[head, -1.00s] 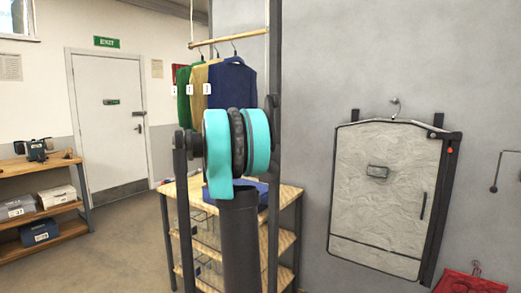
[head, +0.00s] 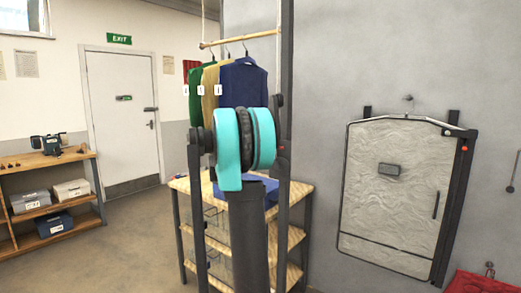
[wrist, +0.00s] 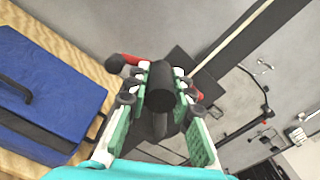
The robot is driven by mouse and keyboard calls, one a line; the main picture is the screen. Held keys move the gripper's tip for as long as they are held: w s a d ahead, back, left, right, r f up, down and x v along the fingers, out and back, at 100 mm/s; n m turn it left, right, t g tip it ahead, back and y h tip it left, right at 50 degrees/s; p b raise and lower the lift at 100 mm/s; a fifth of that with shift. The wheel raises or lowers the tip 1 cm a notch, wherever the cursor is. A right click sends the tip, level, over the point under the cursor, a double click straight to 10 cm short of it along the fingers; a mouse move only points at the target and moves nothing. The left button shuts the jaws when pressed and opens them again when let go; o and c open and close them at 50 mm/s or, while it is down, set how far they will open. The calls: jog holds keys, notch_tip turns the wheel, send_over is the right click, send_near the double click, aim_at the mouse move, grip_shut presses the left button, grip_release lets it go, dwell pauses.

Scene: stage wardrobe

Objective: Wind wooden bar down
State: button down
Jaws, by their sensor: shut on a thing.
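In the head view my own arm hides the gripper and handle.
A blue case (wrist: 45,95) lies on the shelf unit's wooden top (head: 300,189), left of my gripper in the wrist view. A garment-steamer-like grey panel (head: 398,205) is on the right wall. A low shelf (head: 80,223) with boxes stands left. Floor before the door is clear.

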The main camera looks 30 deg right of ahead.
jog(key=c, duration=1.3)
grip_release()
jog(key=shift+a, duration=0.1)
jog(key=v, duration=1.2)
